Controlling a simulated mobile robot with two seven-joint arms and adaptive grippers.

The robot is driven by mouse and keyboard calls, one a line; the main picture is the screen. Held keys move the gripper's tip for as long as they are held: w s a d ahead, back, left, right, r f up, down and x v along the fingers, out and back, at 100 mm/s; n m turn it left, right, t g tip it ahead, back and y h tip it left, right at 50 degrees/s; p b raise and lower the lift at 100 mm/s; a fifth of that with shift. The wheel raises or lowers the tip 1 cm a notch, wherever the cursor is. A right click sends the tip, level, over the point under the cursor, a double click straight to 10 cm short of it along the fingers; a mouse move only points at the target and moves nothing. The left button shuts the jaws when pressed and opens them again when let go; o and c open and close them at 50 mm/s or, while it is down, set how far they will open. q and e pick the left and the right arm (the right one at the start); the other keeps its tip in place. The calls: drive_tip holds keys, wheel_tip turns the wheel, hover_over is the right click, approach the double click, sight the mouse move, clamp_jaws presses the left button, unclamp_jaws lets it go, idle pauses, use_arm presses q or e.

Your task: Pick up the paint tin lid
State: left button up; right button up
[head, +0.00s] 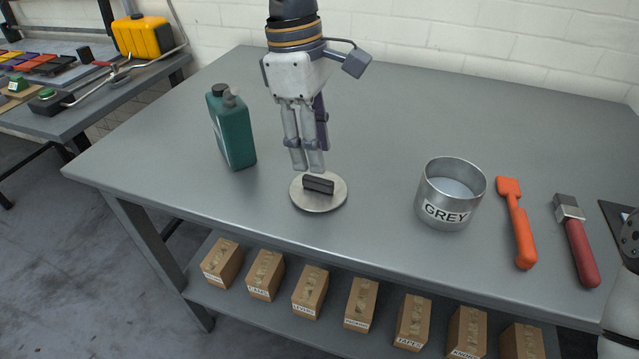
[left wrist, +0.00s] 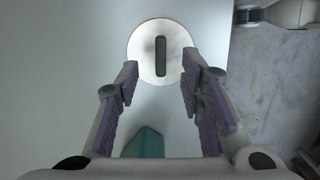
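The paint tin lid (head: 320,204) is a flat, round, pale metal disc with a dark bar handle (head: 318,184) on top. It lies flat on the grey table, left of the tin marked GREY (head: 446,207). My left gripper (head: 308,170) points down just above and behind the lid and looks empty. In the left wrist view, the fingers of this gripper (left wrist: 160,72) are spread apart, and the lid (left wrist: 142,52) lies beyond the fingertips with its handle (left wrist: 160,55) lined up between them. My right gripper is not in view.
A green jug (head: 232,130) stands left of my left gripper. An orange tool (head: 518,225) and a red-handled brush (head: 578,245) lie right of the tin. Several cardboard boxes (head: 310,290) sit on the lower shelf. The table's back middle is clear.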

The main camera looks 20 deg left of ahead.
sight(317, 179)
use_arm(q)
wheel_tip(317, 179, down, 6)
drive_tip(key=shift+s+d+r, duration=0.1)
drive_tip(key=shift+d+r, duration=0.05)
drive_tip(key=shift+r, duration=0.05)
clamp_jaws()
drive_tip(key=shift+r, duration=0.15)
